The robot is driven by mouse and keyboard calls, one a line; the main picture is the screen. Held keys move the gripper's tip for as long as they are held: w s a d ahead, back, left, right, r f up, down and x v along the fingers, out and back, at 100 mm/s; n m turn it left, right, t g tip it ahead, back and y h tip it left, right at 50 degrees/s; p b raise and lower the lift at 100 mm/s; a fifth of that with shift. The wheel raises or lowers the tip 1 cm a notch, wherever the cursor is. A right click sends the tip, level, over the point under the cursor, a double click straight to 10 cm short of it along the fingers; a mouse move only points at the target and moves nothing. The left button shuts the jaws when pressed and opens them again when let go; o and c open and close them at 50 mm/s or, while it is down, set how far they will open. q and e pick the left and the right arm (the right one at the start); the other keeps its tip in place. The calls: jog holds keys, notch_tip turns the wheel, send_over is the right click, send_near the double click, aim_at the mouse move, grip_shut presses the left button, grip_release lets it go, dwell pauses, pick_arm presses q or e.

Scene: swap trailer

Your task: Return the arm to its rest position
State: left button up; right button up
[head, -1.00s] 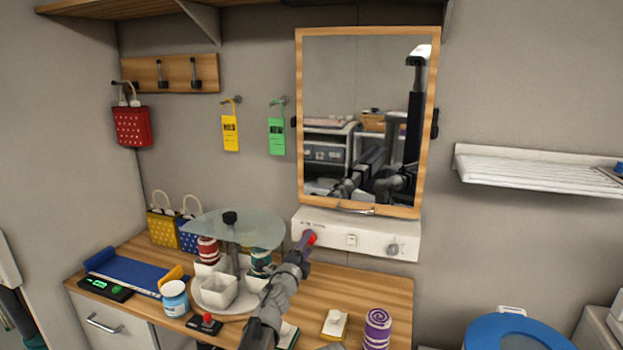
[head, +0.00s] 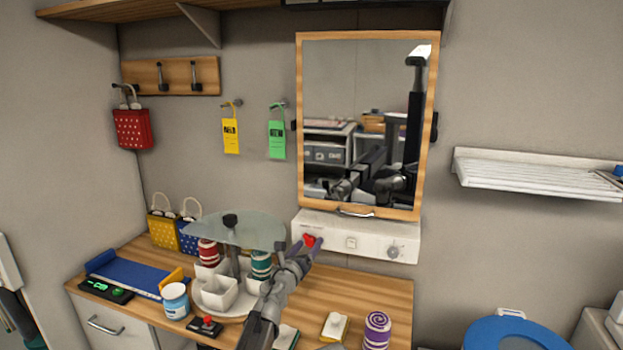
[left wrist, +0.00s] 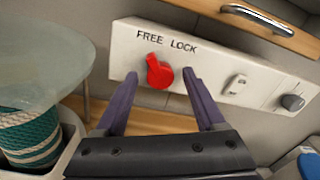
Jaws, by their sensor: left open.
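My left gripper (head: 306,247) is open, its two purple fingers apart in front of the white panel (head: 375,240) below the mirror. In the left wrist view the open fingers (left wrist: 158,88) point at a red knob (left wrist: 160,73). The knob sits on the panel under the words FREE and LOCK, its pointer up and toward FREE. The fingers look close to the knob, but I cannot tell whether they touch it. The red knob also shows in the head view (head: 309,240). My right gripper is not in view.
A glass-topped stand (head: 235,229) with white cups and rolled towels is close left of my arm. A mirror (head: 366,120) hangs above the panel.

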pick_arm(q)
jog(key=m, duration=0.3)
jog(key=shift+v, duration=1.2)
jog(key=shift+s+r, duration=0.1)
